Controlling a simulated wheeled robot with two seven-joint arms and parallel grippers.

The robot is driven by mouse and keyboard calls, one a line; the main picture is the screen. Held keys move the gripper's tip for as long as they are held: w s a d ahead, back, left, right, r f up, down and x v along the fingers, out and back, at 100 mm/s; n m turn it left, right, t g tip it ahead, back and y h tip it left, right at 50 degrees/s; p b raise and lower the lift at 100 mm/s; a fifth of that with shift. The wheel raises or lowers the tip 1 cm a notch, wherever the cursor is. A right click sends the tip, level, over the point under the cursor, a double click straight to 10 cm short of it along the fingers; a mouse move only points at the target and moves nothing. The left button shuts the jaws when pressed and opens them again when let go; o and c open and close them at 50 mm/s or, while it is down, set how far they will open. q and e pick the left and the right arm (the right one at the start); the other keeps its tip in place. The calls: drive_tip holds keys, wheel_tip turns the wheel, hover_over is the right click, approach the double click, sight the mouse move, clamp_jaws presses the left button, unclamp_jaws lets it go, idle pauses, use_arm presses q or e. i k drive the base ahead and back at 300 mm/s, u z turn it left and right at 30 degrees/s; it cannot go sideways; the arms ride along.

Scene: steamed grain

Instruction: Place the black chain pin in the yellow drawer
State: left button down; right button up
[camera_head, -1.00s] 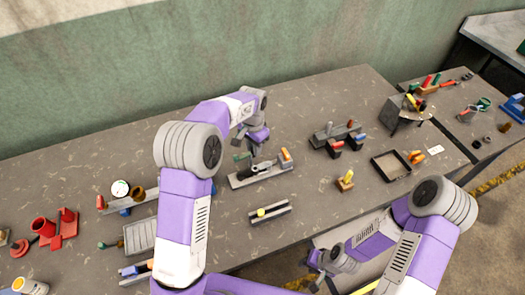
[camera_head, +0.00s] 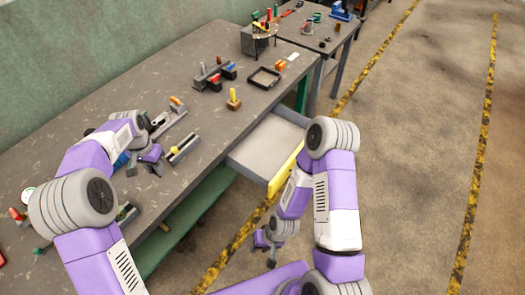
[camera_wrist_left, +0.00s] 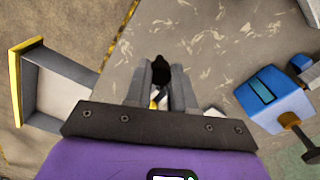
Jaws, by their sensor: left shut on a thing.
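My left gripper (camera_head: 152,160) is low over the table's front part, left of the open drawer. In the left wrist view, the left gripper (camera_wrist_left: 160,85) is shut on the black chain pin (camera_wrist_left: 160,72), whose dark end shows between the fingers. The yellow drawer (camera_head: 258,150) is pulled out from under the table; its grey inside looks empty and its front is yellow. It also shows at the left in the left wrist view (camera_wrist_left: 60,90). My right gripper (camera_head: 268,248) hangs low in front of the drawer, over the floor; its jaw opening is unclear.
A grey rail with a yellow part (camera_head: 184,148) lies near the table edge beside the left gripper. A yellow-topped block (camera_head: 233,99) and a black tray (camera_head: 264,78) stand further back. A blue block tool (camera_wrist_left: 270,100) shows in the left wrist view. The floor at right is clear.

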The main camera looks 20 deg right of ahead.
sight(264, 149)
drive_tip(key=z, duration=2.05)
drive_tip(key=i, duration=1.55)
drive_tip(key=u, duration=2.05)
